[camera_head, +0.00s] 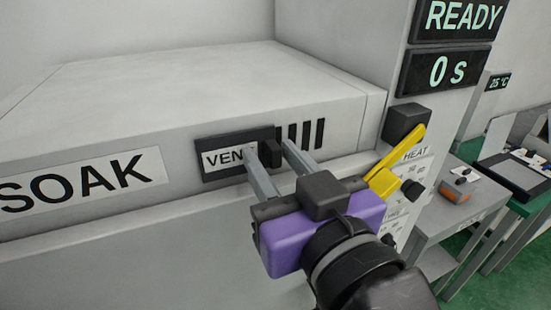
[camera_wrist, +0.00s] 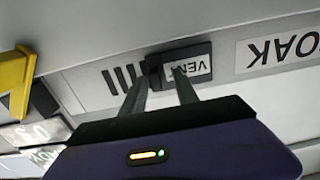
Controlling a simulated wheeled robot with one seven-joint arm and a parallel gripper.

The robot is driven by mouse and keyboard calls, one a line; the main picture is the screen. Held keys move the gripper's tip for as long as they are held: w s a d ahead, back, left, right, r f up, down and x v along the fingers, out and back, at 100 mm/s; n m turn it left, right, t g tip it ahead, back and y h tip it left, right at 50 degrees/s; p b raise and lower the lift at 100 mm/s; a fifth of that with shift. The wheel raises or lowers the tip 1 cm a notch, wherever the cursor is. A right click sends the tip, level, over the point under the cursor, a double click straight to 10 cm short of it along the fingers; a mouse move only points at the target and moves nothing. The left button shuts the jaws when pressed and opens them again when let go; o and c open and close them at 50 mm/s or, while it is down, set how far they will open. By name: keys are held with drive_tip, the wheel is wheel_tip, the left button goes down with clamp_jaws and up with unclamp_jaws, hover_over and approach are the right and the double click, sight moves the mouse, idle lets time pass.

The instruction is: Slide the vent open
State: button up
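The vent is a black sliding plate (camera_head: 236,166) with a white VENT label, set in the front of a pale grey housing. A small black knob (camera_head: 270,153) stands out at the plate's right end. Dark slots (camera_head: 312,134) show to the right of the plate. My gripper (camera_head: 268,149) has its two grey fingers apart, one on each side of the knob. The left finger overlaps the label. In the wrist view the picture is upside down, and the knob (camera_wrist: 154,75) lies between the fingers. I cannot tell whether either finger touches it.
A yellow lever (camera_head: 395,168) on a black mount, by a HEAT panel, stands just right of my gripper. A SOAK label (camera_head: 82,186) is on the housing to the left. Displays reading READY (camera_head: 462,17) and 0 s (camera_head: 445,71) are above right. Benches stand farther right.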

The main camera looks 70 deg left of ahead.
drive_tip(key=shift+w+d, duration=0.1)
drive_tip(key=d+b, duration=0.2)
drive_tip(key=d, duration=0.5)
drive_tip(key=shift+w+d, duration=0.25)
drive_tip(key=shift+w, duration=0.1)
